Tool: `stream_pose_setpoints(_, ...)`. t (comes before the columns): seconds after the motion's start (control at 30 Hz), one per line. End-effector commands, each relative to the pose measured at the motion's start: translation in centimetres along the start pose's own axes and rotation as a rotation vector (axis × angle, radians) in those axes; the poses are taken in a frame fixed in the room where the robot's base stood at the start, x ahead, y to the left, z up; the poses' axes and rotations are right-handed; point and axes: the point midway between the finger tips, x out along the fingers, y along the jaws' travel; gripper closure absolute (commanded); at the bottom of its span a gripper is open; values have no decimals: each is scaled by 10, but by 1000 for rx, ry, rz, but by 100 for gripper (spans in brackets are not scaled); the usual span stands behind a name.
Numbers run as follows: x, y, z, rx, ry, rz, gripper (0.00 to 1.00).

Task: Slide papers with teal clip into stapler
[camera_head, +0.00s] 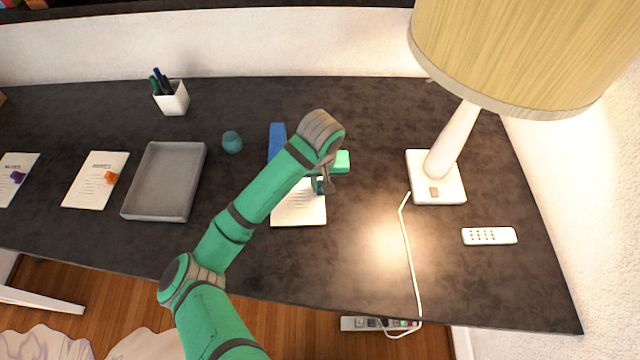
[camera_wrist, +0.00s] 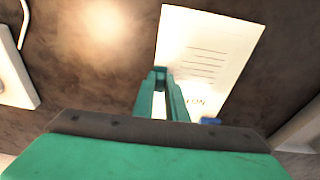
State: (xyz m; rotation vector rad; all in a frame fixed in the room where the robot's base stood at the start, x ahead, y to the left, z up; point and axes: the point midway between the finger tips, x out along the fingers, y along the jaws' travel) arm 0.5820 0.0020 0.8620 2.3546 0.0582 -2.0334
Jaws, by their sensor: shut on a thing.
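The papers (camera_head: 298,212) are a white printed sheet or stack beneath my gripper (camera_head: 321,188) in the head view. In the wrist view the papers (camera_wrist: 208,50) extend away from the fingers, with printed lines and part of a heading showing. My gripper (camera_wrist: 160,76) is shut at the papers' edge, on a small teal piece that looks like the clip; the fingers largely hide it. A blue object (camera_head: 277,138), apparently the stapler, is just behind the papers, partly hidden by my arm. A small blue part (camera_wrist: 211,121) shows beside the papers in the wrist view.
Left of the papers are a grey tray (camera_head: 130,209), a teal ball (camera_head: 232,142), papers with an orange clip (camera_head: 90,190) and papers with a purple clip (camera_head: 12,170). A pen cup (camera_head: 173,100) stands behind. A lamp (camera_head: 450,150) and remote (camera_head: 489,236) are right.

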Motion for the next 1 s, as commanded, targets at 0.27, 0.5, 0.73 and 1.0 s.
stream_pose_setpoints(0.27, 0, 0, 0, 0, 0, 0, 66)
stream_pose_setpoints(0.5, 0, 0, 0, 0, 0, 0, 66)
stream_pose_setpoints(0.73, -13, 1, 0, 1, 1, 0, 66)
stream_pose_setpoints(1.0, -61, -1, -1, 3, 5, -4, 66)
